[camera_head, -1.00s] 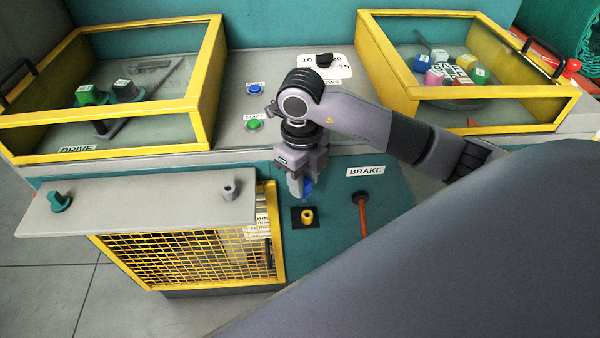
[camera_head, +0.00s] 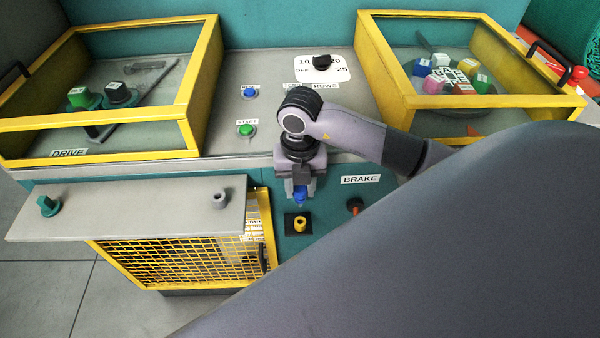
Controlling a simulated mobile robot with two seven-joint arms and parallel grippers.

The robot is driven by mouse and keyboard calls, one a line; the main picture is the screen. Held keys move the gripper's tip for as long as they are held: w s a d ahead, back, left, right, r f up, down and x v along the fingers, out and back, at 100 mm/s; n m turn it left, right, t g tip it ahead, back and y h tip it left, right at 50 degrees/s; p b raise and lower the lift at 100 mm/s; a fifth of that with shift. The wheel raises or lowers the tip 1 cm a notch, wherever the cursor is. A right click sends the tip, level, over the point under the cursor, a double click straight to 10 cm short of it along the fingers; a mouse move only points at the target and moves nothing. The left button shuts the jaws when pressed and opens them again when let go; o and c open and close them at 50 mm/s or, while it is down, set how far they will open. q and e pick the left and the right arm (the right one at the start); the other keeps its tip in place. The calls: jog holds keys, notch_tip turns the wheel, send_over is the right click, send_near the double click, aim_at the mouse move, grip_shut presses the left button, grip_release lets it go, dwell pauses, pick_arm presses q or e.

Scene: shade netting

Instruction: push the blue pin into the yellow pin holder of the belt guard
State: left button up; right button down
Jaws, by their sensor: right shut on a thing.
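The blue pin (camera_head: 300,194) is held in my right gripper (camera_head: 300,188), which is shut on it and points down. Most of the pin is hidden between the fingers; its blue lower part shows. The yellow pin holder (camera_head: 300,223) stands on a small black plate on the teal front panel, just below the pin in the picture. A gap shows between pin and holder. The belt guard (camera_head: 190,255) is a yellow frame with yellow mesh, left of the holder. My left gripper is not in view.
A grey shelf (camera_head: 120,217) with a green knob (camera_head: 48,206) and a grey socket (camera_head: 220,200) juts out above the guard. The orange brake lever (camera_head: 354,208) is right of the holder. Two yellow-framed boxes flank the START button (camera_head: 246,129). My large grey arm link covers the lower right.

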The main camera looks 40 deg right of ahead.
jog(key=shift+f, duration=0.9)
jog(key=shift+f, duration=0.15)
